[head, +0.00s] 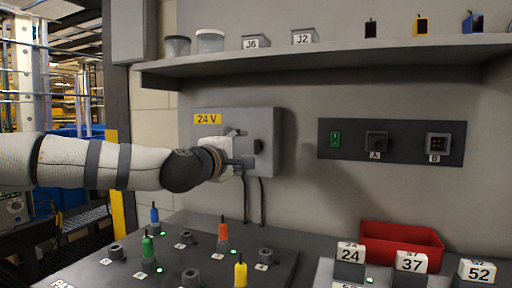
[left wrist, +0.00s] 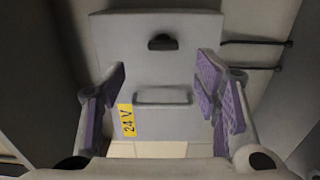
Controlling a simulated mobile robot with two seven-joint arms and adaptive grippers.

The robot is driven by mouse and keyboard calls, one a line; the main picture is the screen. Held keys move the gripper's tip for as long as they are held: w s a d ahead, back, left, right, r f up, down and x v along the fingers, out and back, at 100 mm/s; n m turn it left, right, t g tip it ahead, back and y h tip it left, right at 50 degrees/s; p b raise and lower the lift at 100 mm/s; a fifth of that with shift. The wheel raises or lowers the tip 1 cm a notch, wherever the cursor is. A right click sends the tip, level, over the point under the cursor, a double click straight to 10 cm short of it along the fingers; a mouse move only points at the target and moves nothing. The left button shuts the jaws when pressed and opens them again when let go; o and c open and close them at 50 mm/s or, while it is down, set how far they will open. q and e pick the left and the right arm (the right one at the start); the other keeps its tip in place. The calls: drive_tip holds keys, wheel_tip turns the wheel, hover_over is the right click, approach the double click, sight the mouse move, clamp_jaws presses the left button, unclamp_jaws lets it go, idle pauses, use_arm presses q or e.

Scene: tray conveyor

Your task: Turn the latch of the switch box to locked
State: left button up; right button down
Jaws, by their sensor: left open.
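The grey switch box (head: 262,122) is on the wall, with a yellow 24 V label (head: 207,118) at its upper left. Its dark latch (head: 258,146) is near the right edge of the front; in the left wrist view the latch (left wrist: 163,42) is a small dark knob near the top. My left gripper (head: 246,162) is in front of the box and hides part of it. In the left wrist view my left gripper (left wrist: 163,82) is open and empty, its purple pads apart, with the latch beyond the fingertips. My right gripper is not in view.
A shelf (head: 330,58) with jars and small blocks is above the box. A dark panel (head: 347,142) with sockets is to its right. Two cables (head: 262,200) hang below. Several coloured pegs, a red bin (head: 385,238) and numbered blocks are on the surfaces below.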

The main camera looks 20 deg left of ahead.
sight(255, 147)
use_arm(q)
drive_tip(key=w, duration=0.5)
drive_tip(key=w+f+b, duration=0.1)
drive_tip(key=w, duration=0.1)
drive_tip(key=shift+w+a, duration=0.15)
drive_tip(key=shift+w, duration=0.15)
drive_tip(key=shift+w+r, duration=0.1)
drive_tip(key=shift+w, duration=0.1)
drive_tip(key=shift+r, duration=0.2)
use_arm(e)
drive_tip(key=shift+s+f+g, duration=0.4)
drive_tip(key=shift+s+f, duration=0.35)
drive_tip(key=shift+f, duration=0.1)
use_arm(q)
drive_tip(key=c, duration=1.1)
